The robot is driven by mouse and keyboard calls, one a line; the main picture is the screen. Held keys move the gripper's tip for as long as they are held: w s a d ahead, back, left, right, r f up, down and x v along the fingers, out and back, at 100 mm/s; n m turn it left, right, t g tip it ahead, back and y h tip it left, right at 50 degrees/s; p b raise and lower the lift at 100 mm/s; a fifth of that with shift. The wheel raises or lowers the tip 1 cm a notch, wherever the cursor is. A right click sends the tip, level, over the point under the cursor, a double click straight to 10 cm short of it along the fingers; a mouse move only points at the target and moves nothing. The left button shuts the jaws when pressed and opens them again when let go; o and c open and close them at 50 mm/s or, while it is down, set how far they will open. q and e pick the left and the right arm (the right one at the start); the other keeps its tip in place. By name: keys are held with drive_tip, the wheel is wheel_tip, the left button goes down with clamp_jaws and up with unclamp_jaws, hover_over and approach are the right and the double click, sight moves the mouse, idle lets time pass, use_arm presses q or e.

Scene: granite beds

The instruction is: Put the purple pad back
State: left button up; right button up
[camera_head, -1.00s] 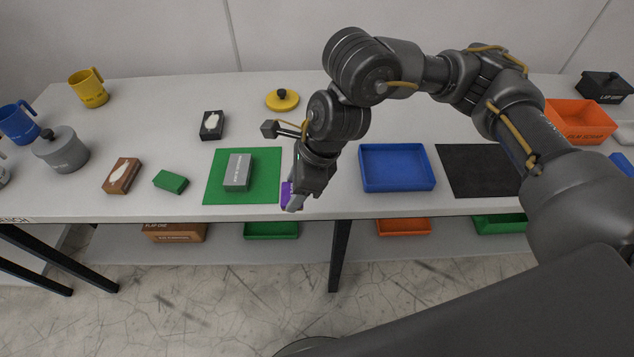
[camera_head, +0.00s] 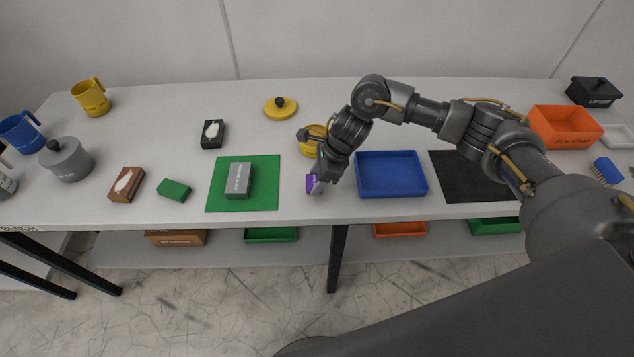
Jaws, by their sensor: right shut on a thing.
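The purple pad (camera_head: 311,183) shows as a small purple patch at my right gripper, between the green mat (camera_head: 265,195) and the blue tray (camera_head: 392,190). My right gripper (camera_head: 317,184) is shut on the pad and hides much of it. I cannot tell whether the pad still touches the bench. A grey block (camera_head: 238,180) lies on the green mat. A small green pad (camera_head: 173,190) lies left of the mat. My left gripper is not in view.
A black mat (camera_head: 476,176) lies right of the blue tray. An orange bin (camera_head: 566,128) and a blue brush (camera_head: 607,171) are at the right. A yellow round thing (camera_head: 312,134) stands behind my gripper, partly hidden. A yellow lid (camera_head: 280,107) lies behind the green mat.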

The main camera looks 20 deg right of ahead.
wheel_tip(320, 180, down, 2)
drive_tip(key=shift+s+f+p, duration=0.1)
drive_tip(key=shift+p, duration=0.55)
drive_tip(key=shift+f, duration=0.25)
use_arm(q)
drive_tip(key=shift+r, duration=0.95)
use_arm(e)
drive_tip(key=shift+f, duration=0.1)
drive_tip(key=shift+f+b, duration=0.1)
drive_tip(key=shift+b, duration=0.2)
drive_tip(key=o, duration=1)
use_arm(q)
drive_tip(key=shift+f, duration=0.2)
use_arm(e)
drive_tip(key=shift+o, duration=0.2)
